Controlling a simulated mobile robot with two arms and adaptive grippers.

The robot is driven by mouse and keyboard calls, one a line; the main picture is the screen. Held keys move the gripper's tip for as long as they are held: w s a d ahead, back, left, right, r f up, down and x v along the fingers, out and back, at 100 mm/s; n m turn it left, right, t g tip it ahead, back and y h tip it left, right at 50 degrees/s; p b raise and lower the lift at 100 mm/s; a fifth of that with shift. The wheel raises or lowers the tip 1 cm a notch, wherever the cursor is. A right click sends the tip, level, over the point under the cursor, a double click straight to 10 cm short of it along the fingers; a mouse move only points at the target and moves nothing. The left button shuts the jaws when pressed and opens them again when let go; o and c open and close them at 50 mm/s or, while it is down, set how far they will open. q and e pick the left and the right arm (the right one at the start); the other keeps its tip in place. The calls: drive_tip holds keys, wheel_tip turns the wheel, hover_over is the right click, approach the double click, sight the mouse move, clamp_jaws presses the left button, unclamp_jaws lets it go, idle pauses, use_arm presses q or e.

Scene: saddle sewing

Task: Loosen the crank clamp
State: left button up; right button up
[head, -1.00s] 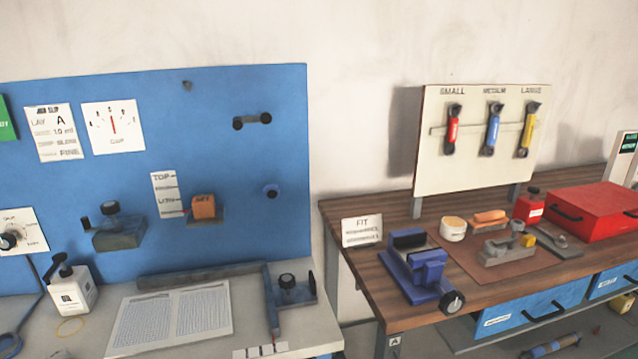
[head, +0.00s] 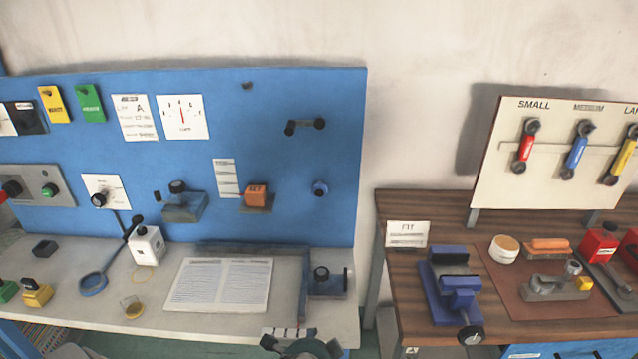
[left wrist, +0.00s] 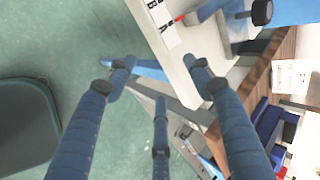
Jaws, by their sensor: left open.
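No part is labelled as the crank clamp, so I cannot tell for certain which it is. A grey bracket with a black knob and a side lever (head: 328,281) sits at the right front corner of the white bench. Its black knob also shows at the top of the left wrist view (left wrist: 262,12). A black crank-like link with two round ends (head: 305,126) is on the blue panel. My left gripper (head: 301,346) is at the bottom of the head view, in front of the bench edge. In the left wrist view its blue-grey fingers (left wrist: 161,72) are spread and empty. My right gripper is not in view.
The blue panel (head: 300,220) stands behind the white bench (head: 100,310). A printed sheet (head: 220,284) lies left of the bracket. A wooden bench with a blue vise (head: 452,285) stands to the right, across a narrow gap.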

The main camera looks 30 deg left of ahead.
use_arm(q)
drive_tip(key=w+a+r+m+t+y, duration=0.2)
drive_tip(key=w+a+r+m+t, duration=0.1)
drive_tip(key=w+a+r+m, duration=0.25)
drive_tip(key=w+a+r+m+t+y, duration=0.2)
drive_tip(key=w+r+m, duration=0.2)
drive_tip(key=w+r, duration=0.35)
drive_tip(key=m+t+y, duration=0.2)
drive_tip(key=m+t, duration=0.1)
drive_tip(key=m, duration=0.3)
approach(319, 192)
drive_tip(key=p+x, duration=0.3)
drive_tip(key=x, duration=0.7)
drive_tip(key=shift+w+a+f+t, duration=0.1)
drive_tip(key=shift+w+a+t, duration=0.2)
drive_tip(key=shift+w, duration=0.15)
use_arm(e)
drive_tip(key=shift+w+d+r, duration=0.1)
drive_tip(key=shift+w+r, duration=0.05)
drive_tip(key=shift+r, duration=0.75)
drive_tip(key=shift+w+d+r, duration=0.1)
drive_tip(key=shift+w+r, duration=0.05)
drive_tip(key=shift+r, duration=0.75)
use_arm(q)
drive_tip(key=c, duration=1.2)
